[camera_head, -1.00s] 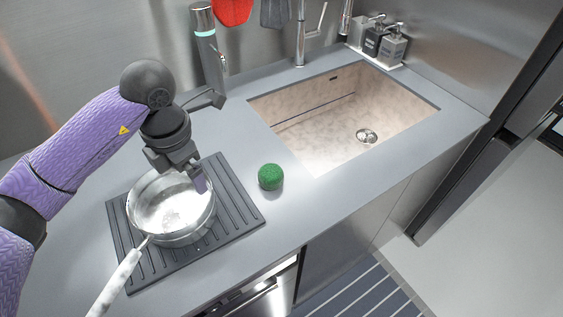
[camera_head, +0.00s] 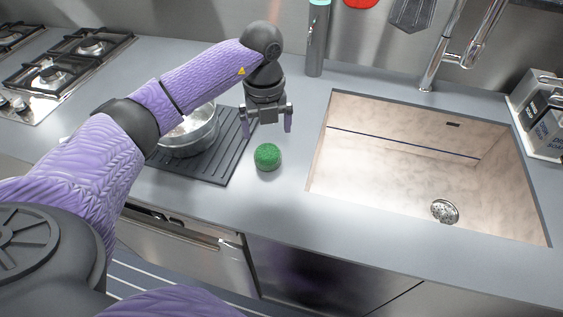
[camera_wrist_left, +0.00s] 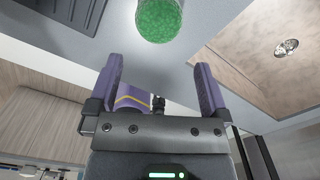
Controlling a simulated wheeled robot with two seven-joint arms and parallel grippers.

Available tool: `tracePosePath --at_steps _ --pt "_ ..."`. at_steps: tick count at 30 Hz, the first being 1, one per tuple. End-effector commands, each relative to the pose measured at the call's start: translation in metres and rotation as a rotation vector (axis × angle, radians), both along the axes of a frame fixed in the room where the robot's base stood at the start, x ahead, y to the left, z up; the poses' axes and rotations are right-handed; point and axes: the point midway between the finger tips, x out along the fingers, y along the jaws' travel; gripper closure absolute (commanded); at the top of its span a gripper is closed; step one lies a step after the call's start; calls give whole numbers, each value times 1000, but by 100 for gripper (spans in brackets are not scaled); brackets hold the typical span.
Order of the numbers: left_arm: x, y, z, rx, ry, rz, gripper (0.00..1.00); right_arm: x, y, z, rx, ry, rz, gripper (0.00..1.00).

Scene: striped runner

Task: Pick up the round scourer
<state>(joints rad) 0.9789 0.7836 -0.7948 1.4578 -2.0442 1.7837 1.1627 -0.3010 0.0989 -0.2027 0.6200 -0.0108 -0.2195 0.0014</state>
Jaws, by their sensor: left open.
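The round scourer (camera_head: 267,157) is a small green, textured puck. It sits on the grey counter just right of the ribbed mat. In the left wrist view the scourer (camera_wrist_left: 159,19) is at the top edge, partly cut off, beyond the fingertips. My left gripper (camera_head: 267,127) points down above and slightly behind the scourer, with its two fingers apart and nothing between them. The open fingers also show in the left wrist view (camera_wrist_left: 160,72). My right gripper is in neither view.
A pot (camera_head: 188,135) stands on the dark ribbed mat (camera_head: 228,160), partly behind my left arm. The sink (camera_head: 400,165) opens to the right. Dispensers (camera_head: 545,125) stand far right, a bottle (camera_head: 317,40) behind. Counter around the scourer is clear.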

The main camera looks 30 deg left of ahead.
Motion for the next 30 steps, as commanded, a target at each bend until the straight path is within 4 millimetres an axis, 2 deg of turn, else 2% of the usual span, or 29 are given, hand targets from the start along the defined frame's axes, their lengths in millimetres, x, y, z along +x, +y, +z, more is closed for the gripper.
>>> tracePosePath --at_steps 6,15,21,30 --pt "-1 -1 -43 -1 6 -1 0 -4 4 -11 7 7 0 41" --pt "0 -1 -95 0 5 -4 0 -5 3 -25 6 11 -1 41" --pt "1 -1 -95 0 1 -5 0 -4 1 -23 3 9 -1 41" --pt "1 -1 -94 0 1 -5 64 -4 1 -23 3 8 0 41"
